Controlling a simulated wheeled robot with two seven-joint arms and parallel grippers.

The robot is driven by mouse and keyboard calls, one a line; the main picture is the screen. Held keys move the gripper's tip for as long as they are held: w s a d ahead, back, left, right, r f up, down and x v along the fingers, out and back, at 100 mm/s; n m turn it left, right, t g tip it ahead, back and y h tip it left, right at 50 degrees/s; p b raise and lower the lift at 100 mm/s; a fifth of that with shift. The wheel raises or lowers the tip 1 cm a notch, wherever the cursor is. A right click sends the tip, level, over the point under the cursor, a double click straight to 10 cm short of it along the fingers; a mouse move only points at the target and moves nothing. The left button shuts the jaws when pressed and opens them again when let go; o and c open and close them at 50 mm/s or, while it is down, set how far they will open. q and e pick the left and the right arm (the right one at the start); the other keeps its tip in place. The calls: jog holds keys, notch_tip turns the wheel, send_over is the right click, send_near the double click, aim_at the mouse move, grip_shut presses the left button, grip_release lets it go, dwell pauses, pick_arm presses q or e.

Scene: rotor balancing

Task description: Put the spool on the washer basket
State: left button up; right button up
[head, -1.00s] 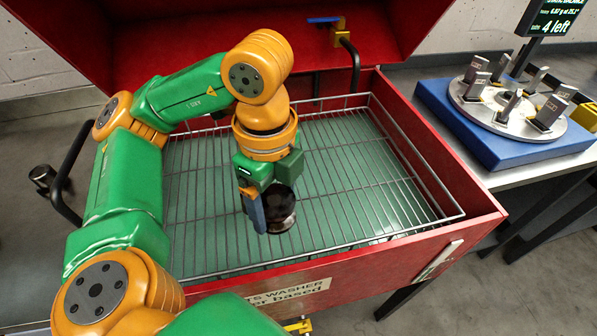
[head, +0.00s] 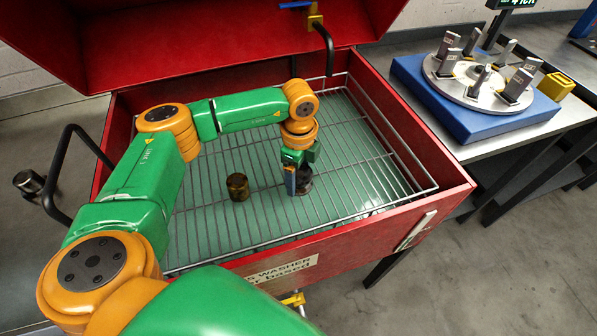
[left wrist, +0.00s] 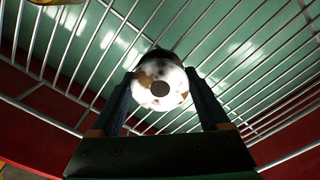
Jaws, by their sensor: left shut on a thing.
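The spool (head: 306,183) is a dark, short cylinder between the fingers of my left gripper (head: 297,188), low over the right middle of the washer basket. In the left wrist view the spool (left wrist: 161,84) shows as a shiny round end with a dark centre hole, with the gripper's fingers (left wrist: 163,98) on both sides. The gripper is shut on it. I cannot tell whether the spool touches the wires. The wire washer basket (head: 375,216) lies inside the red washer. My right gripper is out of view.
A brass-brown cylinder (head: 238,187) stands on the basket left of my gripper. The red washer wall (head: 425,205) surrounds the basket, with its lid raised behind. A blue balancing stand (head: 440,112) with a round plate is on the right bench. The basket's right side is clear.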

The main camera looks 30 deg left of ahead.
aim_at(299, 174)
pick_arm(q)
jog(key=shift+f, duration=0.1)
jog(key=o, duration=1.5)
jog(key=shift+c, duration=0.2)
jog(key=shift+r, duration=0.3)
notch_tip(299, 174, up, 12)
jog(key=b, duration=0.1)
jog(key=shift+d+f, duration=0.1)
jog(key=shift+f, duration=0.1)
